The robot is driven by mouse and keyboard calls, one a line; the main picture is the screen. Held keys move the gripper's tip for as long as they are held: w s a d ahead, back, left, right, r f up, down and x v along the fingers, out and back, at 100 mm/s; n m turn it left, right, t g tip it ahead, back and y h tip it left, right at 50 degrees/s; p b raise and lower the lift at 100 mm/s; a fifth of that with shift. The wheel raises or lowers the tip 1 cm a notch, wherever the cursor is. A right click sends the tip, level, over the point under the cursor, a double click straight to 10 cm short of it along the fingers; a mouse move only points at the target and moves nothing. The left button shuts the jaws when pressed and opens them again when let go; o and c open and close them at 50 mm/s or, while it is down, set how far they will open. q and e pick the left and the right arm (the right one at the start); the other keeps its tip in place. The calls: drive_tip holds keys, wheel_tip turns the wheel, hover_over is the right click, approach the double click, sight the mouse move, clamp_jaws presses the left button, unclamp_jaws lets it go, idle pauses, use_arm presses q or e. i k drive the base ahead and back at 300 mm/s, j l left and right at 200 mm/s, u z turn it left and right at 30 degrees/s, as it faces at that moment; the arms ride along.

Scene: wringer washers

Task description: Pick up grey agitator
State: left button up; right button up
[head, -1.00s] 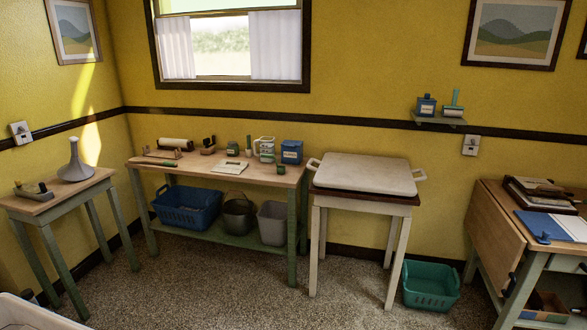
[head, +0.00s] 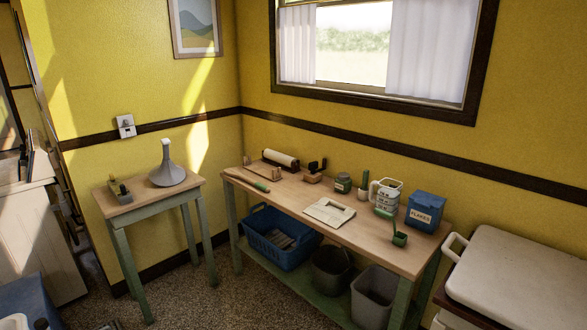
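The grey agitator (head: 167,168) stands upright on the small side table (head: 128,207) at the left of the head view. It has a wide flared base and a narrow neck pointing up. It sits toward the table's back right, with a clear view of its whole outline. Neither of my grippers shows in the head view, so I see nothing touching the agitator.
A white cabinet (head: 35,225) stands at far left. Speckled floor shows between the furniture.

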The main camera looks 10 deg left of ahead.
sight(167, 174)
drive_tip(key=i+j+u, duration=0.25)
drive_tip(key=i+u, duration=0.65)
drive_tip(key=i, duration=0.25)
drive_tip(key=i+l+u, duration=0.2)
drive_tip(key=i+u, duration=0.25)
drive_tip(key=i, duration=0.1)
